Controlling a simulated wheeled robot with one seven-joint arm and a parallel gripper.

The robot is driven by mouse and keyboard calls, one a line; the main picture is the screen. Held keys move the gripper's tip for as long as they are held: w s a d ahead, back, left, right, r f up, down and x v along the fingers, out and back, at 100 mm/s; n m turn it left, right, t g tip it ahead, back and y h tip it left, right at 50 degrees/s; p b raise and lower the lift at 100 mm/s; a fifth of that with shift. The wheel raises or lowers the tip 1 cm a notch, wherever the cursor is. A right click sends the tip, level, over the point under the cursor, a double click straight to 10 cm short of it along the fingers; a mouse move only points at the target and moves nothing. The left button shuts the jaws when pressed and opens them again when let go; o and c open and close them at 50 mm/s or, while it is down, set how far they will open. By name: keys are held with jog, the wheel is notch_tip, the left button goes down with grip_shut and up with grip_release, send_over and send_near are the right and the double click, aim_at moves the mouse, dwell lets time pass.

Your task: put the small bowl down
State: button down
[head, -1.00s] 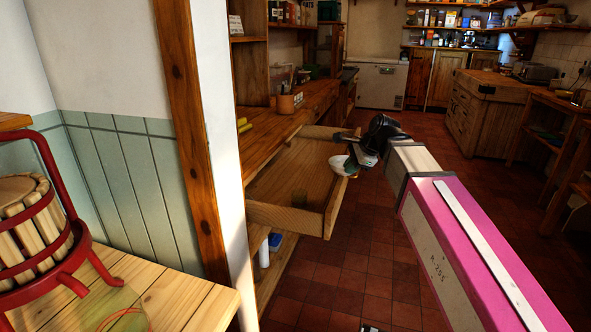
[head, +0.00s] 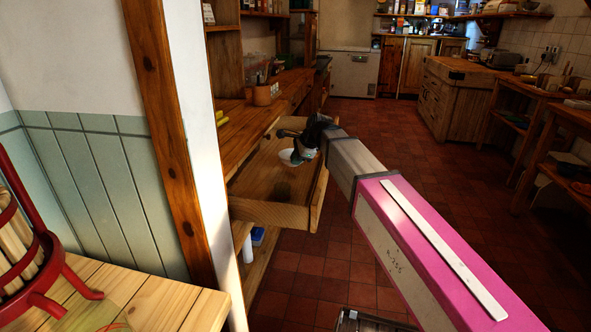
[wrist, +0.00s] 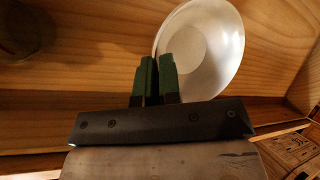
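The small white bowl (head: 286,159) is in or just above the open wooden drawer (head: 270,214), toward its far right part. In the head view it looks roughly upright. In the wrist view the bowl (wrist: 212,45) shows its pale inside above the drawer's wooden bottom. My gripper (head: 299,149) is at the bowl's right side. Its green fingers (wrist: 157,62) are close together, one over the bowl and one outside it, with the rim between them. I cannot tell whether the bowl touches the drawer bottom.
A dark, see-through round object (head: 283,188) stands in the drawer nearer the front; it shows at the wrist view's upper left (wrist: 22,30). The wooden counter (head: 240,128) runs behind the drawer. A red-framed press (head: 35,260) stands at lower left. Red floor tiles are clear to the right.

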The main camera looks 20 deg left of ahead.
aim_at(290, 177)
jog(key=shift+w+a+f, duration=0.15)
jog(key=shift+a, duration=0.05)
jog(key=shift+f, duration=2)
jog(key=c, duration=1.3)
grip_release()
jog(key=v, duration=1.2)
